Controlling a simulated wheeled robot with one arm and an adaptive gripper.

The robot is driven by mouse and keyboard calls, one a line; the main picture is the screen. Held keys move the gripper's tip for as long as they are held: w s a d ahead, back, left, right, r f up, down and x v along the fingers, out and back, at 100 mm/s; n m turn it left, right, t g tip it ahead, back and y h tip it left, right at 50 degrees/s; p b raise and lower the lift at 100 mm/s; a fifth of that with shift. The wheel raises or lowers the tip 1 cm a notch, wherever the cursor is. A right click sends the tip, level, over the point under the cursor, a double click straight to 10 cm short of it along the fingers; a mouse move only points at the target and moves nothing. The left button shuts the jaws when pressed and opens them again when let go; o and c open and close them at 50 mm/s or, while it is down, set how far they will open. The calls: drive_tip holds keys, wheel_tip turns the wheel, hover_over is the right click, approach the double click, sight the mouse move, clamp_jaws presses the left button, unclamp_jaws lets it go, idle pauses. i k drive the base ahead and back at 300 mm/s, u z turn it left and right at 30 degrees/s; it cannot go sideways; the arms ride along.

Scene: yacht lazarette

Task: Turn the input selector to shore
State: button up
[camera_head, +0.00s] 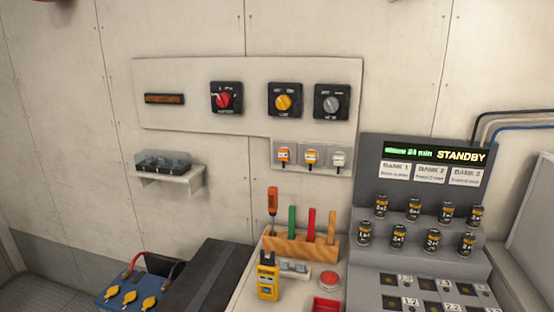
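A pale panel (196,121) on the back wall carries three rotary knobs on black square plates. The left one is a red knob (223,100), the middle one a yellow knob (284,102), and the right one a grey knob (331,104). The labels around them are too small to read, so I cannot tell which is the input selector or where shore is marked. A dark strip with orange characters (164,99) is left of the red knob. My gripper is not in view.
Below are three small switches or plugs (311,157), a shelf with a clear-covered box (163,162), a wooden tool rack (300,248), a yellow meter (268,281) and a blue battery (125,293). A grey battery station (425,220) reading "STANDBY" stands right. Space before the knobs looks clear.

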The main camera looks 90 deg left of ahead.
sight(331, 105)
drive_tip(key=u, duration=1.9)
drive_tip(key=i, duration=0.45)
drive_tip(key=u, duration=1.15)
